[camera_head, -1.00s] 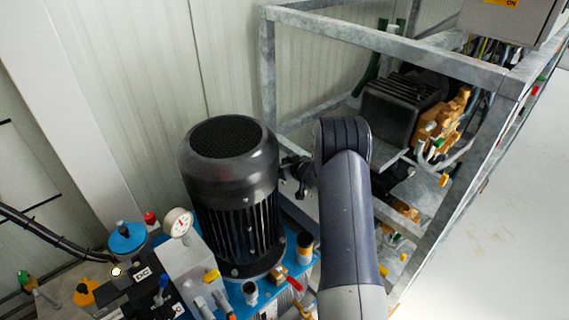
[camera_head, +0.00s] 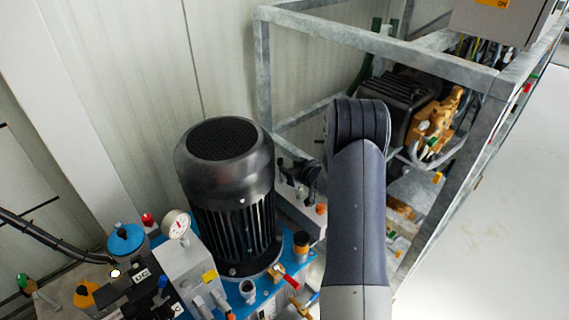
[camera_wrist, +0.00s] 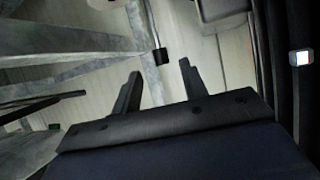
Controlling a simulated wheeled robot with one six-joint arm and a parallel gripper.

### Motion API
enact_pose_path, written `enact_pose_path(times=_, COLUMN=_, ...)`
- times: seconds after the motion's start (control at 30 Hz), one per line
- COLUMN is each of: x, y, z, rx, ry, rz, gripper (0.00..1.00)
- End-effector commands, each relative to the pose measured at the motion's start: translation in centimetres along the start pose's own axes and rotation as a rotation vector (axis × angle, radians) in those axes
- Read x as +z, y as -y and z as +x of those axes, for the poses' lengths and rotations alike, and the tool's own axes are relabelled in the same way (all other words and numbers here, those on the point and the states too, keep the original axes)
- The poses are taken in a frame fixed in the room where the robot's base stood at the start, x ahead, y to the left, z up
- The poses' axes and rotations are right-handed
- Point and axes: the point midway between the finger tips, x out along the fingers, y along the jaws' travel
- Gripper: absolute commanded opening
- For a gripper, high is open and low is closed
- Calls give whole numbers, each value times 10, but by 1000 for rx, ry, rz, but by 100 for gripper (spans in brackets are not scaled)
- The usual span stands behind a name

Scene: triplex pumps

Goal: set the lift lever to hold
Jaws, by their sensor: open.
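I cannot tell which part is the lift lever. Several small levers sit low in the head view: a red-handled lever (camera_head: 290,281), a yellow-tipped one (camera_head: 210,276) on the grey block, and a blue one (camera_head: 163,283) by the black valve block. My gripper (camera_wrist: 158,70) shows in the wrist view with its two black fingers apart and nothing between them. The fingers point towards galvanised bars and a pale wall. In the head view my arm stands in front of the frame, and its end is mostly hidden.
A large black motor (camera_head: 226,190) stands on a blue base left of my arm, with a pressure gauge (camera_head: 176,225) beside it. A galvanised frame (camera_head: 385,45) holds a second pump (camera_head: 433,121) behind. Pale floor (camera_head: 510,220) is clear at right.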

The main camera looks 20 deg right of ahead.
Motion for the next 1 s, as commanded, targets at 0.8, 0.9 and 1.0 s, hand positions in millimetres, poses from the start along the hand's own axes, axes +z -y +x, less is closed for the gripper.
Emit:
enact_pose_path(times=0.8, x=1, y=0, z=-13, rx=-1, ry=-1, rz=-1, gripper=41)
enact_pose_path(times=0.9, x=2, y=1, z=4, rx=-3, ry=-1, rz=-2, gripper=41)
enact_pose_path(times=1.0, x=2, y=1, z=22, rx=-3, ry=-1, rz=-2, gripper=41)
